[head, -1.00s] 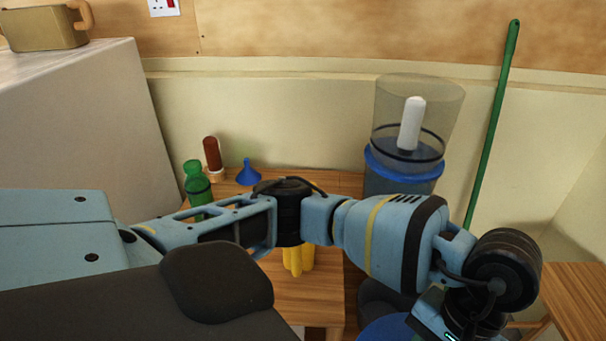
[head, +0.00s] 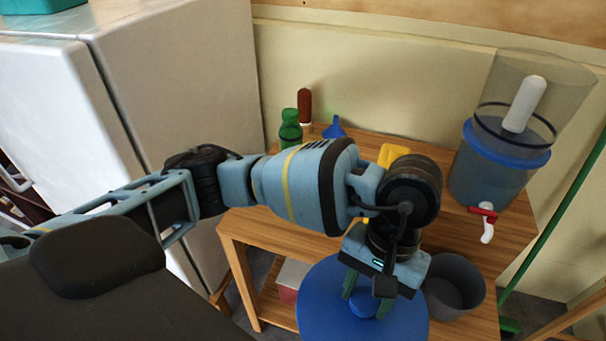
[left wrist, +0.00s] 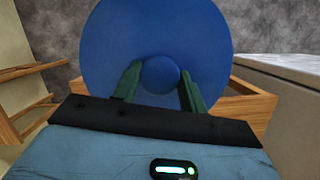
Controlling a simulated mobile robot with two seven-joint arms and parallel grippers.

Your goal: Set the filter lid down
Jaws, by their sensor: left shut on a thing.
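The filter lid (head: 318,318) is a round blue disc with a knob in its middle. My left gripper (head: 363,298) is shut on that knob and holds the lid in front of the wooden table. In the left wrist view the green fingers of the gripper (left wrist: 160,84) stand on both sides of the knob, and the lid (left wrist: 200,40) fills the upper middle. The water filter (head: 500,160) stands at the table's right end, with a clear open top, a white filter candle (head: 524,104) inside and a red and white tap (head: 485,216). My right gripper is not in view.
The wooden table (head: 275,228) also bears a green bottle (head: 290,130), a brown-topped bottle (head: 305,106), a blue funnel (head: 334,128) and a partly hidden yellow thing (head: 392,153). A grey bucket (head: 453,295) is right of the lid. A green pole (head: 560,220) leans at right; a white fridge (head: 185,80) stands left.

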